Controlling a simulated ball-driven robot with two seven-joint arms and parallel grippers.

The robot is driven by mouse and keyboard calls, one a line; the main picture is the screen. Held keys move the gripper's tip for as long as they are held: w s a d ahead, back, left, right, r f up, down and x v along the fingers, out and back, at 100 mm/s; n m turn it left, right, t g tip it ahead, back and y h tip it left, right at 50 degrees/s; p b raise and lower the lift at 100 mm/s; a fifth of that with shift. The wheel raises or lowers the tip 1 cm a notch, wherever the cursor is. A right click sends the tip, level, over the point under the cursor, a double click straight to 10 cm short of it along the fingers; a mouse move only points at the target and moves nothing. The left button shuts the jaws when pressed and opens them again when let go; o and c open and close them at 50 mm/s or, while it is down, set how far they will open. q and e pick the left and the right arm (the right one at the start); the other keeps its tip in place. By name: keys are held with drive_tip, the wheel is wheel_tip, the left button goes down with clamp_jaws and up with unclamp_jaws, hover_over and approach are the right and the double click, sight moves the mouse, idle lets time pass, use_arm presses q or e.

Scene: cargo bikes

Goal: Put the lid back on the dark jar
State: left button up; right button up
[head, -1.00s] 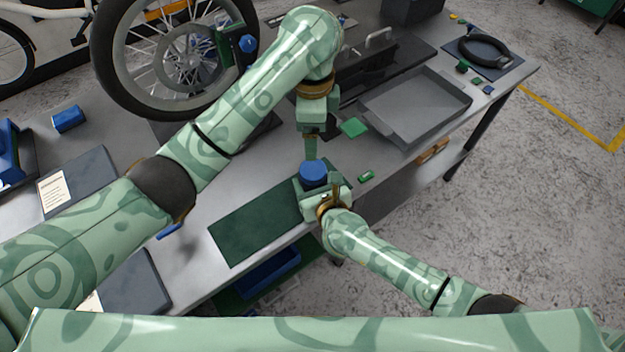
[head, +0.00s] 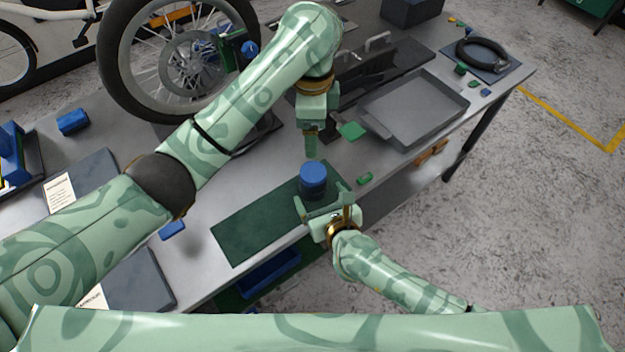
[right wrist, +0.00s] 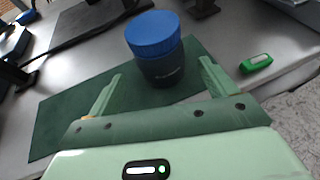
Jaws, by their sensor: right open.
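The dark jar (head: 313,190) stands upright on a dark green mat (head: 245,228) near the bench's front edge. The blue lid (head: 313,172) sits on top of the jar and looks level; the right wrist view also shows the lid (right wrist: 152,33) on the jar (right wrist: 162,70). My right gripper (head: 327,200) is open at the near side of the jar, its fingers spread to either side and apart from it in the right wrist view. My left gripper (head: 311,148) points down just behind the lid. Its finger gap is not visible.
A small green object (head: 364,178) lies right of the jar. A grey tray (head: 415,110) is behind it to the right. A bicycle wheel (head: 175,65) stands at the back left. The mat left of the jar is clear.

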drive_tip(key=p+v, duration=0.1)
drive_tip(key=v, duration=0.9)
drive_tip(key=shift+s, duration=0.2)
